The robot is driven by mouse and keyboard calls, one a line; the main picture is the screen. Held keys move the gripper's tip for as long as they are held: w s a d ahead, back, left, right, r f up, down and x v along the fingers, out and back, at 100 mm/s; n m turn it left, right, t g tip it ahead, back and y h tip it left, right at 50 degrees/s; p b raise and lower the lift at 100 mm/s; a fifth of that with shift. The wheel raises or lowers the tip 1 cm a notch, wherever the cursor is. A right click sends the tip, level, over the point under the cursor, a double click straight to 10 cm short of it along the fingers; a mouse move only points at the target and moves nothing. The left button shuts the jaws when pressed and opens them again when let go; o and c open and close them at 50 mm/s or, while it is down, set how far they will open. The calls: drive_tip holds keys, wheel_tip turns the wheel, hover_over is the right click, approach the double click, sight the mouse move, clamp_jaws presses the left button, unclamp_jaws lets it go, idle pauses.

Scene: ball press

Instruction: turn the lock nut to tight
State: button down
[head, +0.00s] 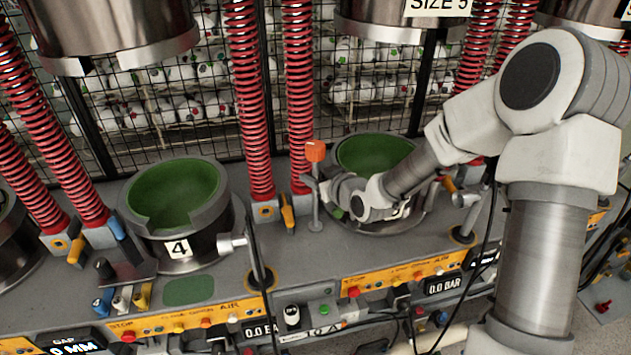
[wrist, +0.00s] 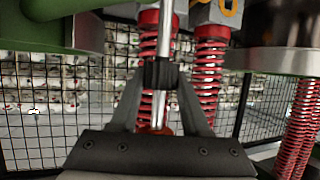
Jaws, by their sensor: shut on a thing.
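A thin upright steel post with an orange block (head: 316,152) on top stands at the front left of the right-hand press cup. In the head view my wrist reaches in low from the right, and my gripper (head: 330,190) meets the post.
The right green-lined cup (head: 372,152) is close behind my wrist. Another green-lined cup (head: 173,192) marked 4 stands to the left. Red springs (head: 298,90) rise just behind the post. An upper press head (head: 400,22) hangs above. Orange control strips (head: 395,275) line the front.

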drive_tip(key=shift+m+t+h+b, duration=0.3)
drive_tip(key=shift+b, duration=0.1)
drive_tip(key=shift+c, duration=1.9)
unclamp_jaws()
drive_tip(key=shift+s, duration=0.1)
